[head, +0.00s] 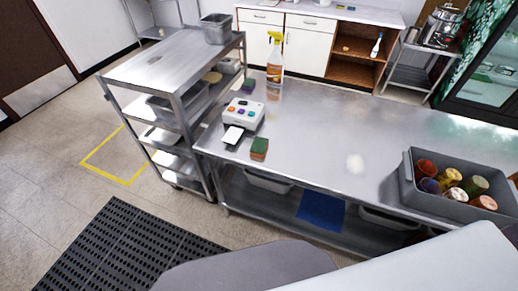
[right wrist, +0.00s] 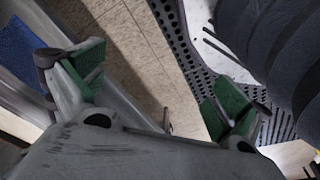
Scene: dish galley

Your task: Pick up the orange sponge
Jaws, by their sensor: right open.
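The orange sponge (head: 259,149) lies on the steel table (head: 310,150) near its front edge in the head view. Its top is green and its side is orange-brown. It sits just in front of a white device with coloured buttons (head: 243,113). My right gripper (right wrist: 155,92) shows in the right wrist view, open, with green finger pads apart and nothing between them. It is away from the sponge, which does not show in that view. My left gripper is in neither view.
A grey bin (head: 456,197) with several cups stands at the table's right. A spray bottle (head: 275,60) and a second, green-and-purple sponge (head: 248,85) are farther back. A steel cart (head: 172,62) stands left. A blue cloth (head: 321,209) lies on the lower shelf. The table's middle is mostly clear.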

